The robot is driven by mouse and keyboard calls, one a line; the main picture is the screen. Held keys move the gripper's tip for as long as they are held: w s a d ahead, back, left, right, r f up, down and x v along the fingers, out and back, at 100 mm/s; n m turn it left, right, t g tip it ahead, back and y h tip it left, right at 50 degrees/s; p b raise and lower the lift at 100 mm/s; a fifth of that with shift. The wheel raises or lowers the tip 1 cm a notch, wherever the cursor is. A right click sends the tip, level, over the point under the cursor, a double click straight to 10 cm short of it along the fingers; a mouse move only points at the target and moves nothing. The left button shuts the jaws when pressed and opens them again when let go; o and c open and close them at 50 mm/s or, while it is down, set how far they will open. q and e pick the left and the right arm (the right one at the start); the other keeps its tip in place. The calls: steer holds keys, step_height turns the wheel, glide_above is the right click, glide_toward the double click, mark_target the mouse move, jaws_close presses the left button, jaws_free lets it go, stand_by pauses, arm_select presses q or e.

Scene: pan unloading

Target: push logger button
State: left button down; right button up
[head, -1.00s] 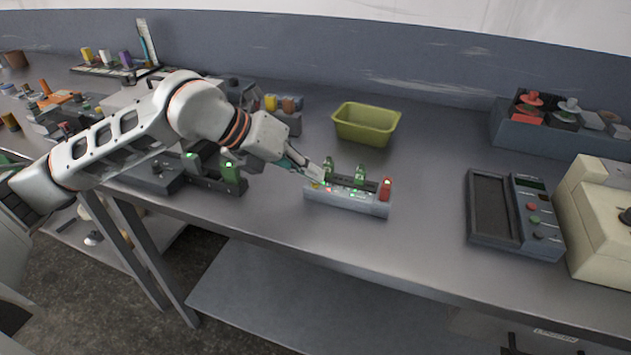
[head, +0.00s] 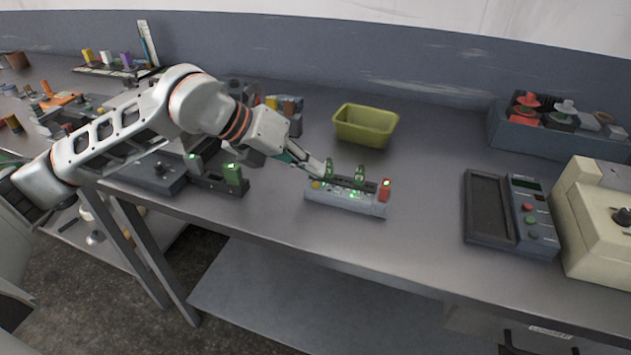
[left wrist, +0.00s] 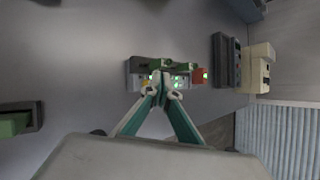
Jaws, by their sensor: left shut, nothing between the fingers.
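A grey box-shaped unit (head: 345,206), which I take for the logger, lies near the table's front edge. It has a yellow button (head: 316,184) at its left end, lit green spots on its top, green upright modules (head: 359,174) along its back and a red module (head: 385,184) at its right end. My left gripper (head: 322,172) is shut and empty, its tips just above and behind the unit's left part. In the left wrist view, the tips (left wrist: 162,92) overlap the middle of the unit and hide part of its top. I cannot tell whether they touch it.
A green-yellow bin (head: 366,124) stands behind the unit. At the right are a grey device with a tray and buttons (head: 539,215) and a beige machine (head: 600,215). Dark holders with a green block (head: 233,174) stand under my left arm.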

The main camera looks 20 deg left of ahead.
mark_target(312, 185)
arm_select(q)
step_height(312, 185, up, 6)
steer(key=p, duration=0.3)
steer(key=shift+p, duration=0.35)
arm_select(e)
steer(key=r, duration=0.5)
steer(key=shift+w, duration=0.4)
steer(key=shift+w, duration=0.1)
steer(key=shift+w+r, duration=0.15)
steer(key=shift+w, duration=0.1)
